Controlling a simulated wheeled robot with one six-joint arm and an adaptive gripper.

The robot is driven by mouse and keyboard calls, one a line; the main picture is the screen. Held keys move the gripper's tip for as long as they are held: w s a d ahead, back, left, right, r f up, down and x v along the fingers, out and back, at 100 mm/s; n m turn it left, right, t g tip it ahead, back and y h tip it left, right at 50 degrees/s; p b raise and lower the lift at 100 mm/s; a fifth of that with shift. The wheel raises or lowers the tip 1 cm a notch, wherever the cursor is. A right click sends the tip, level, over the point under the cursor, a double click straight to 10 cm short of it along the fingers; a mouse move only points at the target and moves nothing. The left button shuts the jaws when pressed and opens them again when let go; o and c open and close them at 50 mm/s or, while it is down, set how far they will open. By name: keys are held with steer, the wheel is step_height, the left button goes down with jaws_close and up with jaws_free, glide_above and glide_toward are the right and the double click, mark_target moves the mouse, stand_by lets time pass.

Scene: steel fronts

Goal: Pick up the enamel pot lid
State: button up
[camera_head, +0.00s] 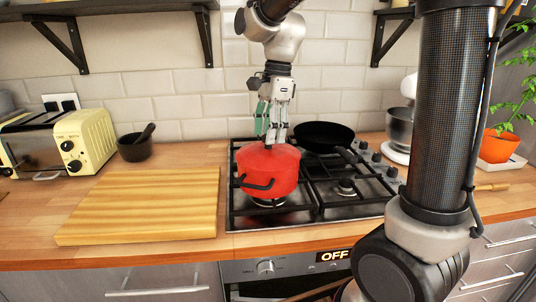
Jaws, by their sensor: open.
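A red enamel pot (271,184) with dark handles stands on the front left burner of the hob. Its red lid (283,160) sits on top of it. My gripper (271,140) points straight down over the lid, with its fingertips at or just above the lid's top. The fingers are open.
A black frying pan (324,136) is behind and right of the pot. A wooden cutting board (145,204) lies left of the hob (322,212). A cream toaster (64,142) and dark mortar (134,148) stand further left. A potted plant (497,147) is at right.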

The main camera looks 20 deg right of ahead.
steer(key=shift+a+f, duration=0.15)
steer(key=shift+f, duration=0.8)
steer(key=shift+c, duration=0.3)
jaws_close()
